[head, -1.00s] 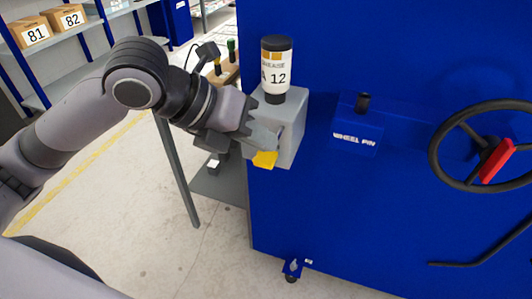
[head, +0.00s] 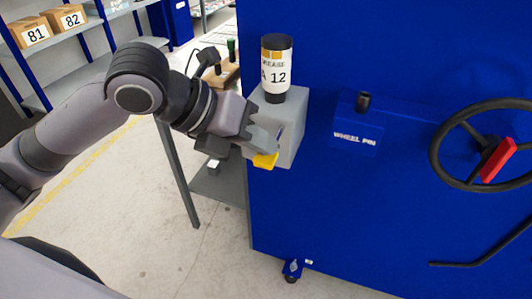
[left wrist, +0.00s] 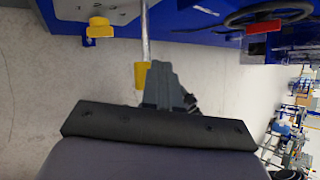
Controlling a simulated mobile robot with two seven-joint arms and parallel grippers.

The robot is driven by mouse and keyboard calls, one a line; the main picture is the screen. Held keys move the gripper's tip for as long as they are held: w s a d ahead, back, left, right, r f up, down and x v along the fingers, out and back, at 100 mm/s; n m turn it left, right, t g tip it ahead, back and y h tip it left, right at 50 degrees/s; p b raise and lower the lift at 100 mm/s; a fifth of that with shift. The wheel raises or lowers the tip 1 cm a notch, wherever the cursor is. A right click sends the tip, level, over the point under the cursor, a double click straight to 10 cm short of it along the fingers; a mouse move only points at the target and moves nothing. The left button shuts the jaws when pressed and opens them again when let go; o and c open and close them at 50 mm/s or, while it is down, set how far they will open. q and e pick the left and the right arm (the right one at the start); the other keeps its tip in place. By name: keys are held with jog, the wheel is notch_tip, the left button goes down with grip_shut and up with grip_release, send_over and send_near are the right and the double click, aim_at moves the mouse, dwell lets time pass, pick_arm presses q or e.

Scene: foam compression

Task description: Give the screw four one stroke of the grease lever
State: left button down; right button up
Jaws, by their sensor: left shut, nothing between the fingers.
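The grease cartridge (head: 276,72), labelled GREASE A 12, stands upright on a grey block (head: 292,128) at the left edge of the blue machine front. The yellow end of the grease lever (head: 265,160) shows below the block. In the left wrist view the lever is a metal rod with a yellow grip (left wrist: 140,76). My left gripper (head: 262,146) is shut and empty, in front of the block and close by the yellow end. In the left wrist view its dark fingers (left wrist: 162,82) are just right of the yellow grip; I cannot tell whether they touch.
A holder marked WHEEL PIN (head: 355,137) and a black steering wheel with a red part (head: 497,160) are on the blue machine (head: 390,220). A grey table (head: 218,186) stands behind my arm. Shelves with boxes (head: 34,32) are at back left. The floor below is clear.

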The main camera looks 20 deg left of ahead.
pick_arm(q)
jog(key=shift+f+b, duration=0.55)
jog(key=shift+f, duration=0.5)
dwell(0.6)
jog(key=shift+r, duration=0.1)
dwell(0.5)
jog(key=shift+r+p, duration=1.7)
jog(key=shift+p, duration=0.5)
notch_tip(320, 180, up, 5)
jog(key=p, duration=0.5)
jog(key=shift+p, duration=0.4)
